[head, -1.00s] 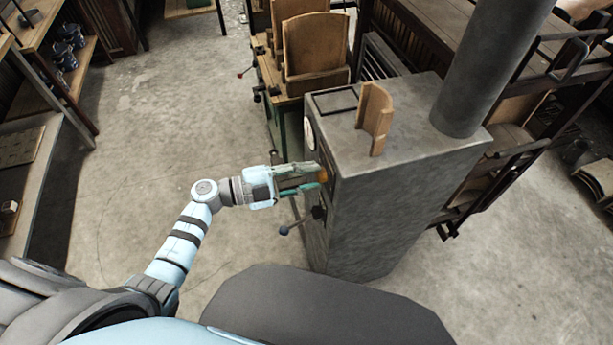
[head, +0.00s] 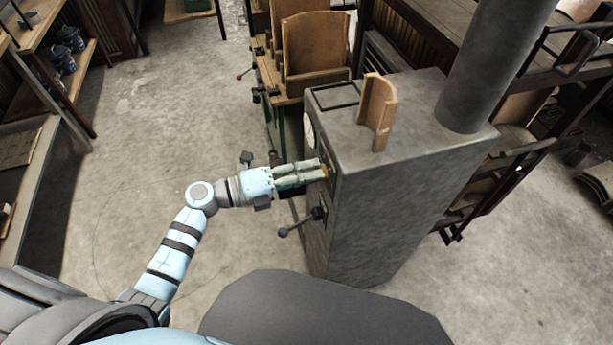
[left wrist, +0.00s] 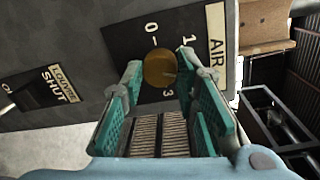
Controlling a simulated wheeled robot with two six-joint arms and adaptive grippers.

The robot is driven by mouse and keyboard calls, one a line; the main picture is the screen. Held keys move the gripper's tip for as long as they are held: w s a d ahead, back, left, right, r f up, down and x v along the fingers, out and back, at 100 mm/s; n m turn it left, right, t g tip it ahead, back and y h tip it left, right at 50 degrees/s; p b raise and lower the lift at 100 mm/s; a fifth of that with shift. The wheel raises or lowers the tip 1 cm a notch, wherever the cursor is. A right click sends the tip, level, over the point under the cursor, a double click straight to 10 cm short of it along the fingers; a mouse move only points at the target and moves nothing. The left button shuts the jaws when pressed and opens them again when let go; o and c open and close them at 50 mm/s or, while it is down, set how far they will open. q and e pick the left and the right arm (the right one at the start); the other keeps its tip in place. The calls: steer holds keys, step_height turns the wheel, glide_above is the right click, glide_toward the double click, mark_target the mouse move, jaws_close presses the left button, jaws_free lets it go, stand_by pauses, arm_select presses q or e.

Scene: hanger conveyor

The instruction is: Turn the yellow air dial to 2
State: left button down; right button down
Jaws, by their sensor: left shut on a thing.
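The yellow air dial (left wrist: 160,68) sits on a black plate (left wrist: 190,28) marked AIR on the stove's side. In the left wrist view 0, 1 and 3 can be read around it; I cannot make out the 2, or clearly where the dial points. My left gripper (left wrist: 162,84) is shut on the dial, with a green-padded finger at each side. In the head view the left gripper (head: 323,169) reaches the stove's left face, and only a bit of the dial (head: 325,171) shows at the fingertips. My right gripper is not in view.
The grey stove (head: 400,180) carries a curved wooden piece (head: 377,110) and a thick pipe (head: 487,70). Below my gripper a ball-ended lever (head: 283,232) juts out. A LOUVER SHUT plate (left wrist: 45,85) is beside the dial. The floor at left is clear.

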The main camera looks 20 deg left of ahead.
arm_select(q)
steer(key=shift+f+m, duration=0.1)
steer(key=shift+m, duration=0.4)
steer(key=c, duration=1.2)
jaws_free()
steer(key=shift+c, duration=0.2)
steer(key=v, duration=1.2)
